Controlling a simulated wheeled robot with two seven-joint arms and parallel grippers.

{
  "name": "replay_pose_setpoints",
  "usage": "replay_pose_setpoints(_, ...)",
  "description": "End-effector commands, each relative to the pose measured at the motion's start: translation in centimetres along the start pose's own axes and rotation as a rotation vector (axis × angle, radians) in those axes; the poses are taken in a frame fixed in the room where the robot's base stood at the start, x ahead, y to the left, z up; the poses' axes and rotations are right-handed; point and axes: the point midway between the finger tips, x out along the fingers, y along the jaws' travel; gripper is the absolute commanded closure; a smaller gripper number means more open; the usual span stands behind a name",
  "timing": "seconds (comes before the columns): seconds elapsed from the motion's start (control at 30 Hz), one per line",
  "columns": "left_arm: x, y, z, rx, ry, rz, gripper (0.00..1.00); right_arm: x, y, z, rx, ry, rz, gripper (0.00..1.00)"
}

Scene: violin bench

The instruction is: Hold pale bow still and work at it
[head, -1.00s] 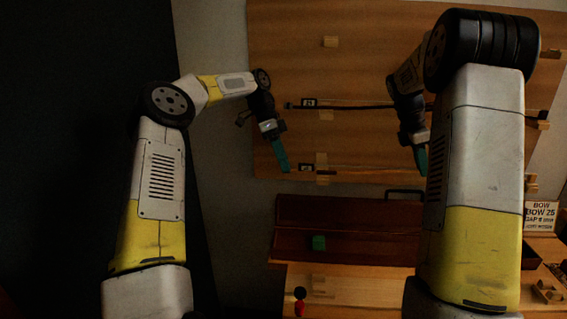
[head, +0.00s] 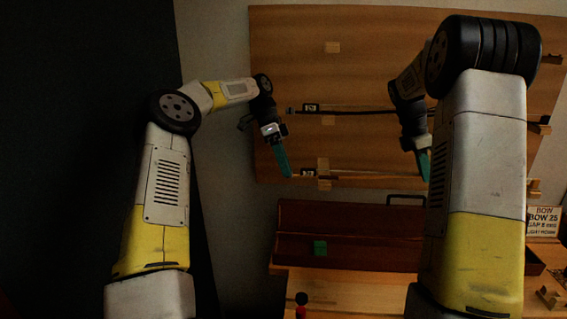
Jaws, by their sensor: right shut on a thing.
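The pale bow (head: 375,175) lies level across the lower part of the wooden wall board, with a small label near its left end. My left gripper (head: 284,164) has teal fingers pointing down at the bow's left end. I cannot tell whether they touch it or how far apart they are. My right gripper (head: 425,165) is shut on the pale bow toward its right; my own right arm hides the bow beyond it.
A dark bow (head: 360,112) hangs above on wooden pegs of the board (head: 380,60). Below are a long dark red case (head: 350,220), a green block (head: 320,247), a red and black figure (head: 301,303), a bench (head: 365,290) and a printed sign (head: 543,221).

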Motion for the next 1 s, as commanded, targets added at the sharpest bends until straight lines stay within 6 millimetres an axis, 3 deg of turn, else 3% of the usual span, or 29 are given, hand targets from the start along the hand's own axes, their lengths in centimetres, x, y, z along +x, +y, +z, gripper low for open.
replay_pose_setpoints(0.5, -6.2, -0.2, -0.1, -0.001, 0.001, -0.001, 0.61, 0.0, 0.0, -0.1, 0.0, 0.001, 0.001, 1.0)
replay_pose_setpoints(1.0, -7.3, 0.0, 0.0, 0.0, -0.001, 0.001, 0.61, 0.0, 0.0, 0.0, 0.0, 0.001, 0.001, 1.0)
